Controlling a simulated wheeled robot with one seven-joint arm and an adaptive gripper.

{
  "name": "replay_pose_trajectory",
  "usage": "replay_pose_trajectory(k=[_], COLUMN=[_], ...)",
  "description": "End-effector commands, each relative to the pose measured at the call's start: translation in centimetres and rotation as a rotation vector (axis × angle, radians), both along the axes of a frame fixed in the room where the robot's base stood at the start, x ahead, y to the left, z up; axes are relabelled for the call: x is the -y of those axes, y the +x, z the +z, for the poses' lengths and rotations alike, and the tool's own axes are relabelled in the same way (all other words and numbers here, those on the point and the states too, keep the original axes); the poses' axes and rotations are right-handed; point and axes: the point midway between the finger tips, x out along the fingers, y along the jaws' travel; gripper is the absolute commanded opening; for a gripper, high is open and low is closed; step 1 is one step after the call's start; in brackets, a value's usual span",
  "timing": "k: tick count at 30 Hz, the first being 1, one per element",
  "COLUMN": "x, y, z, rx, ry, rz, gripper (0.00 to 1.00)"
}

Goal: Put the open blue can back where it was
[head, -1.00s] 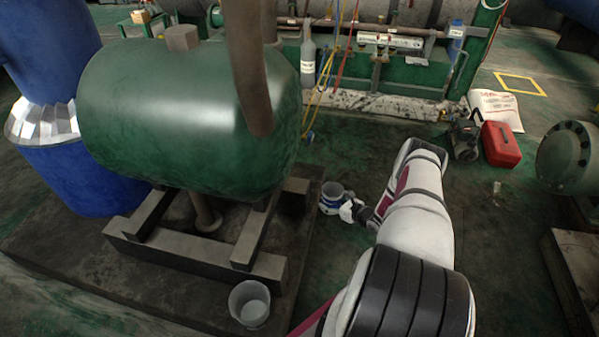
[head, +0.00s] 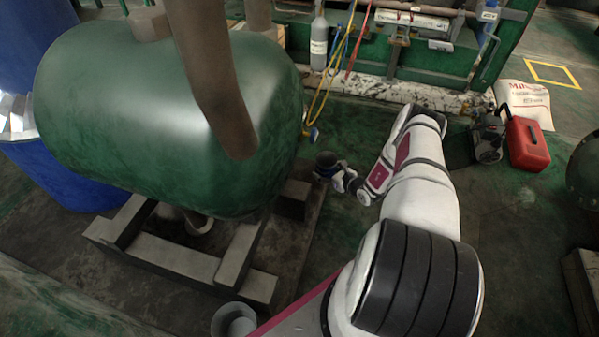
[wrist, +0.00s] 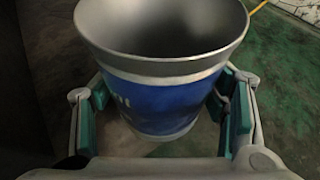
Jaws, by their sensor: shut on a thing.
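The open blue can (wrist: 165,95) fills the middle of the wrist view. It has a bare metal rim, an open top and a blue label with partly hidden white lettering. My gripper (wrist: 168,118) is shut on it, with a green-padded finger on each side. In the head view the can (head: 326,161) looks small and dark, beside the green tank's base, and my gripper (head: 338,178) holds it from the right. The can looks roughly upright. I cannot tell whether its bottom touches anything.
The green tank (head: 150,120) on its frame (head: 165,252) is close on the left. A grey open container (head: 234,322) stands at the bottom. A red case (head: 527,144), a dark machine (head: 488,138) and a white sack (head: 524,103) are at the right.

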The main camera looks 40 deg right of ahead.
Motion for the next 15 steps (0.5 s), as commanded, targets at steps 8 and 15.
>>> replay_pose_trajectory(k=[8,15], x=[-4.3,-6.6], y=[5.5,8.4], z=[-0.2,-0.1], rx=[0.002,0.001], ry=[0.0,-0.001], rz=[0.003,0.0], gripper=[0.26,0.26])
